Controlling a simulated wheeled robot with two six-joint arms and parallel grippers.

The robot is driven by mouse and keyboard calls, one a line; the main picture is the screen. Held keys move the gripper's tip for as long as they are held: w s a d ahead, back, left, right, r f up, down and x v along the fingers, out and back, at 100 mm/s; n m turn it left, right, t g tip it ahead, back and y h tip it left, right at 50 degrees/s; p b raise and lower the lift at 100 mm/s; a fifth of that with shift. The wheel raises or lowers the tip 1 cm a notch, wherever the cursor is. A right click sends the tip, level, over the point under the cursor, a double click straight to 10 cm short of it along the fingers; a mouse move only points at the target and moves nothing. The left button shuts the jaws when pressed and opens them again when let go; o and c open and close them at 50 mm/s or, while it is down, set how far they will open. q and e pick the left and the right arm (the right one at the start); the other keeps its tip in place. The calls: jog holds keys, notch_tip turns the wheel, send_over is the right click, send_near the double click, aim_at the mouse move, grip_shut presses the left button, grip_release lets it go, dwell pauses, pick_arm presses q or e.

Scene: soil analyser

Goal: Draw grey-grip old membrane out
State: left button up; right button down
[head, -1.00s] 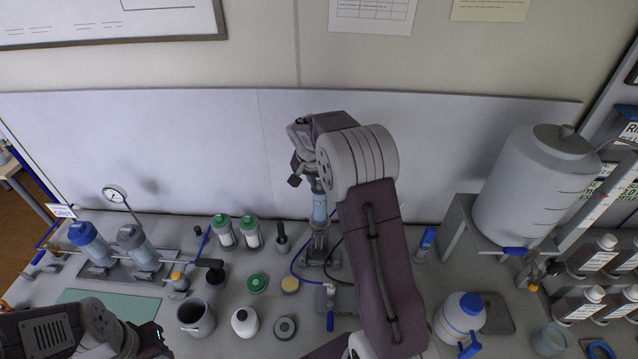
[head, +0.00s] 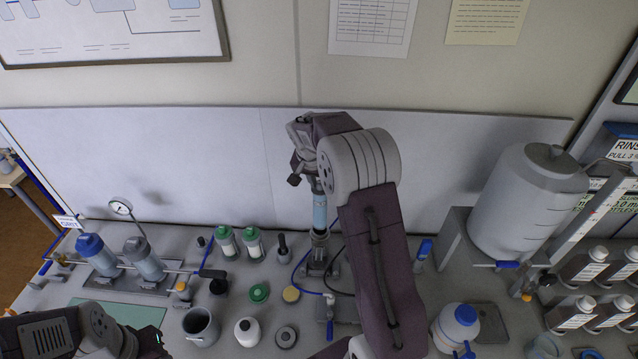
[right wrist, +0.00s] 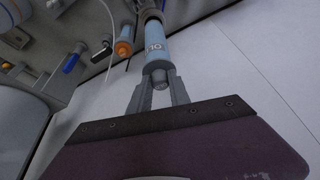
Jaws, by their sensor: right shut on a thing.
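A light blue cylinder, the membrane (head: 319,212), stands upright in the head view over a grey metal housing (head: 318,256) at the back of the bench. Its lower end meets the housing's top; how much is still inside is hidden. My right gripper (head: 316,183) is above it, shut on its upper end and partly hidden by my arm. In the right wrist view my right gripper (right wrist: 158,92) has its fingers on both sides of the grey grip (right wrist: 160,78), below the blue body (right wrist: 155,46) marked "10". My left arm enters at bottom left; its fingers are out of view.
A blue hose (head: 297,272) and a blue-handled valve (head: 329,318) are beside the housing. Green-capped bottles (head: 225,243) stand to its left and a big grey tank (head: 527,205) to its right. The white back panel (head: 200,165) is close behind.

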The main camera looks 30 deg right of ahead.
jog(key=shift+r+p, duration=0.75)
jog(key=shift+r, duration=0.5)
